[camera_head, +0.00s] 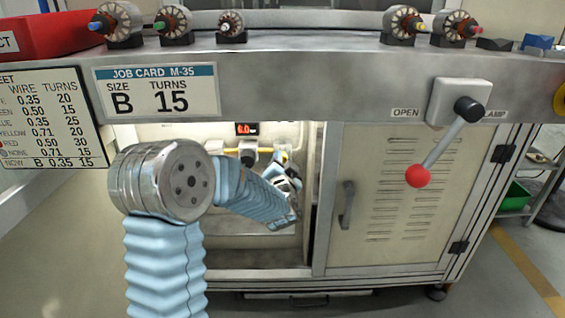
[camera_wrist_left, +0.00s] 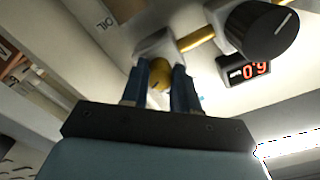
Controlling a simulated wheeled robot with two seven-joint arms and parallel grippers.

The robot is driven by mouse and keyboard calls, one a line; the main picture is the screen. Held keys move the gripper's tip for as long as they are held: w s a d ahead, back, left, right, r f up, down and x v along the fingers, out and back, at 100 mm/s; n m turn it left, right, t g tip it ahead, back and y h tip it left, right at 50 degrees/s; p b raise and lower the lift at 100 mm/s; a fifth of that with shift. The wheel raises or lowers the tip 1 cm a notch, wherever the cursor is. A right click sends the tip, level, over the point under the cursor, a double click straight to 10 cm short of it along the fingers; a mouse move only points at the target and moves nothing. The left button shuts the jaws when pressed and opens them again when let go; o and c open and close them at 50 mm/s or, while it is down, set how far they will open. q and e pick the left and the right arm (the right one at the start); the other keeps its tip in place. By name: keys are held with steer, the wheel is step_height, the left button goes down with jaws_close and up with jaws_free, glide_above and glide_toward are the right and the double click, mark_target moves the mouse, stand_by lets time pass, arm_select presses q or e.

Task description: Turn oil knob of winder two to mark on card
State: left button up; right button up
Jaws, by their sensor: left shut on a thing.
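My left arm reaches into the open left bay of the cabinet, and my left gripper (camera_head: 287,172) is partly hidden there. In the left wrist view, the left gripper (camera_wrist_left: 160,82) has its two dark blue fingers closed around a small round brass knob (camera_wrist_left: 160,72). The knob sits below a pale fitting on a brass pipe (camera_wrist_left: 197,39). I cannot make out a pointer on the knob. The job card (camera_head: 155,91) reads M-35, size B, turns 15. My right gripper is not in view.
A large black knob (camera_wrist_left: 262,30) with a white line and a red digital display (camera_wrist_left: 249,70) are right of the gripper. The closed cabinet door (camera_head: 400,200) bounds the bay on the right. A red-balled lever (camera_head: 418,175) is on the front. Several armatures stand on top.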

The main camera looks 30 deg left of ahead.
arm_select(q)
jaws_close()
steer(key=shift+f+n+b, duration=0.1)
steer(key=shift+n+b, duration=3.6)
steer(key=shift+n, duration=0.7)
steer(key=o, duration=1)
jaws_free()
steer(key=v, duration=1.4)
steer(key=shift+w+p, duration=0.1)
steer(key=shift+p, duration=0.3)
